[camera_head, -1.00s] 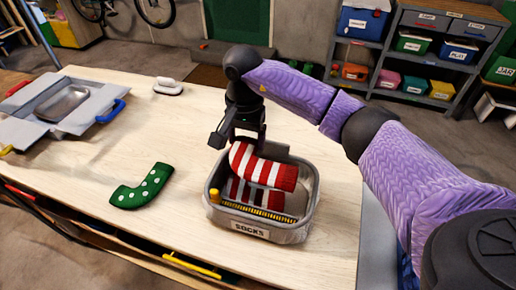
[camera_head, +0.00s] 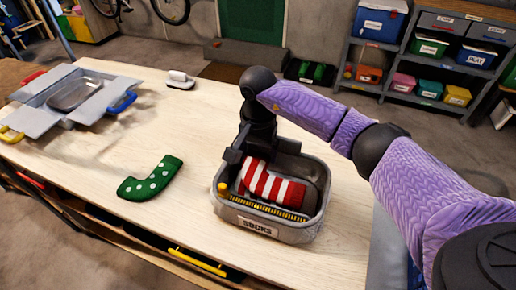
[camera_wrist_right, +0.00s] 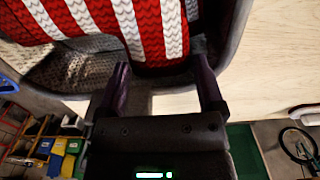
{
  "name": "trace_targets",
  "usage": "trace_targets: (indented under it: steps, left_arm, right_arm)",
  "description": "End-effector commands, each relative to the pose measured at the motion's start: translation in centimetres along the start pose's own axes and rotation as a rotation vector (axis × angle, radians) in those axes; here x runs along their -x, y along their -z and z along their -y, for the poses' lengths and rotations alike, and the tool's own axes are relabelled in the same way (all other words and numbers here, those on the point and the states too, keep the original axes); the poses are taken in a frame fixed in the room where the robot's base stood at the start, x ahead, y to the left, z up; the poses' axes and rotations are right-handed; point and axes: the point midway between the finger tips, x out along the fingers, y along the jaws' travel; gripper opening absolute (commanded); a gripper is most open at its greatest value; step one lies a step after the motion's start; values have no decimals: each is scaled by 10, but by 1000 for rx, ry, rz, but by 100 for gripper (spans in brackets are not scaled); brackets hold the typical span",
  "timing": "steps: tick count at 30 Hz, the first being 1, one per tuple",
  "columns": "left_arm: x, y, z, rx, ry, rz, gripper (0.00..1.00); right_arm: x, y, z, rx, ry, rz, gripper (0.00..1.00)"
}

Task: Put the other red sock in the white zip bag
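A red-and-white striped sock (camera_head: 272,186) lies in a grey bin labelled SOCKS (camera_head: 262,226) on the table. In the right wrist view the striped sock (camera_wrist_right: 160,30) fills the top, with pale textured material (camera_wrist_right: 92,62) beside it. My right gripper (camera_head: 243,166) is at the bin's far left side, reaching down to the sock. Its two fingers (camera_wrist_right: 162,72) are apart, with the sock's edge at the tips; I see no firm grip. I cannot make out a white zip bag; a yellow toothed strip (camera_head: 265,208) runs along the bin's front. My left gripper is not in view.
A green dotted sock (camera_head: 151,179) lies on the table left of the bin. A grey case with a metal tray (camera_head: 75,95) is at the far left, and a white brush (camera_head: 180,80) at the back edge. The table between is clear. Shelves (camera_head: 420,60) stand behind.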

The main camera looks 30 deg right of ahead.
Motion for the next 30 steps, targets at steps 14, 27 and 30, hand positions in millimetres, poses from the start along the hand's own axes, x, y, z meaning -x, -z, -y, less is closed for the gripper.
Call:
trace_targets:
  steps: [14,27,30]
  left_arm:
    - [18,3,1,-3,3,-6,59]
    - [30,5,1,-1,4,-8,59]
    - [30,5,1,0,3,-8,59]
  right_arm:
    - [42,1,0,1,5,-4,100]
    - [132,0,0,0,1,0,100]
    - [133,0,0,0,0,1,100]
